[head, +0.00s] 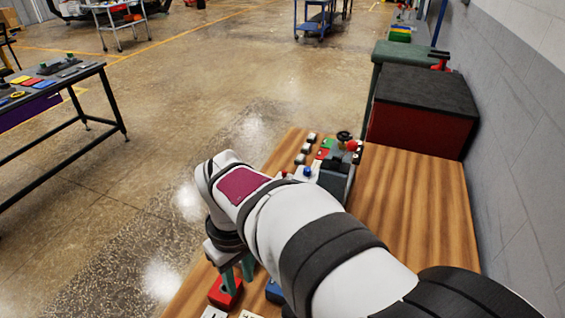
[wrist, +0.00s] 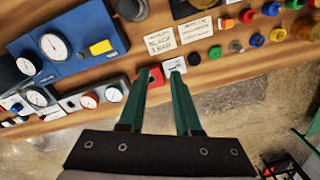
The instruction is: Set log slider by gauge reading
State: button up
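My gripper (wrist: 160,74) has two green fingers, spread apart with nothing held between them; it points at the bench edge. In the head view my gripper (head: 237,276) hangs over the near left edge of the bench, by a red block (head: 225,293). In the wrist view a blue box (wrist: 78,28) carries a white dial gauge (wrist: 54,46) and a yellow handle (wrist: 100,47), which may be a slider. The dial readings are too small to tell, and I cannot tell which part is the log slider.
The wooden bench (head: 424,205) is bare on its right. Labels (wrist: 163,43) and several coloured knobs (wrist: 249,16) lie right of the blue box. A dark-topped red cabinet (head: 418,105) stands at the bench's far end beside the grey wall (head: 515,130). My arm hides part of the bench.

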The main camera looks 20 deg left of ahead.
jog(key=s+a+f+n, duration=0.4)
jog(key=a+f+n, duration=0.1)
jog(key=a, duration=0.4)
jog(key=f, duration=1.4)
jog(key=shift+w+f, duration=0.15)
jog(key=shift+w, duration=0.05)
jog(key=shift+c, duration=0.3)
grip_shut()
